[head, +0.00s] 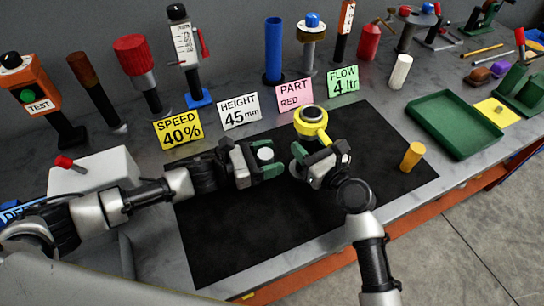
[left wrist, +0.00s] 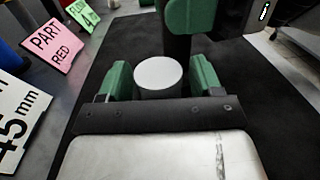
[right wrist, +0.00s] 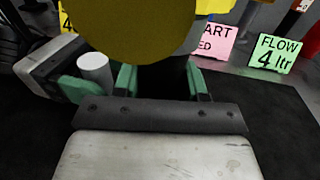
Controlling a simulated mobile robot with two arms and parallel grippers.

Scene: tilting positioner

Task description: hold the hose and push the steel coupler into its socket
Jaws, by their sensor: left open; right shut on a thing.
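A short grey cylinder with a white top (head: 265,154) stands upright on the black mat; I cannot tell whether it is the steel coupler. My left gripper (head: 266,168) is open, with a green finger on each side of it. In the left wrist view the cylinder (left wrist: 158,76) shows small gaps to both fingers. In the right wrist view the yellow head (right wrist: 135,30) hides much beyond the stem. I cannot make out a hose or socket.
The black mat (head: 230,240) is mostly clear in front. A yellow cylinder (head: 412,156) stands at its right edge, beside a green tray (head: 455,125). Sign cards such as the yellow speed card (head: 179,129) and tall tools line the back. A white block (head: 95,172) lies left.

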